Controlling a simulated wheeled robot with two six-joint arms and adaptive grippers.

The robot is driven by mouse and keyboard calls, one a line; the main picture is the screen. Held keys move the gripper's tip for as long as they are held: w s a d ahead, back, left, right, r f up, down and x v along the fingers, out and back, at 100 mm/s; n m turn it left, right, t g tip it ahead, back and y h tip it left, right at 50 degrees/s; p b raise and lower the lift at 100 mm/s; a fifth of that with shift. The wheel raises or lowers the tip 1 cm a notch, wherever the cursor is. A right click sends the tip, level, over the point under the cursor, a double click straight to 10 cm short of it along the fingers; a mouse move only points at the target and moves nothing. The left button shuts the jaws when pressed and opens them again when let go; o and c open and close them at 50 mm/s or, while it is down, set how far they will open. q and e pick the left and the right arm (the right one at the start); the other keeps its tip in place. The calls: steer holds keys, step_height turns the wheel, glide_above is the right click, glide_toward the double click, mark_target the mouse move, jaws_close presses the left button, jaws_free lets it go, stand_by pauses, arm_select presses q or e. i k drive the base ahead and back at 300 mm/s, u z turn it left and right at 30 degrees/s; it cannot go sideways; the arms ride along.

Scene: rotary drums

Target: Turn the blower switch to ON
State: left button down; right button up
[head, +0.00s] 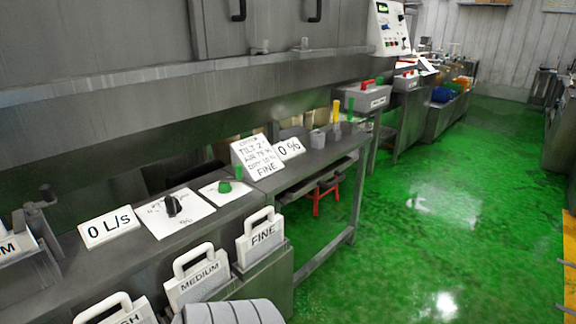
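A black knob (172,205) sits on a white plate (157,222) on the grey bench in the head view. A green knob (224,187) sits on a smaller white plate to its right. The print on both plates is too small to read, so I cannot tell which one is the blower switch. A white sign reading "0 L/s" (109,227) lies left of the black knob. Neither of my grippers shows in this view.
Handled blocks marked "MEDIUM" (197,280) and "FINE" (262,236) stand along the bench front. A card of notes (257,158) and a "0 %" sign (289,149) stand farther back. A control panel (389,29) is at the upper right. The green floor (440,210) is clear.

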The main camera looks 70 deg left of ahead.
mark_target(224, 187)
steer(key=u, duration=0.2)
steer(key=i, duration=1.05)
steer(key=u, duration=1.4)
steer(key=i, duration=0.75)
steer(key=u, duration=0.85)
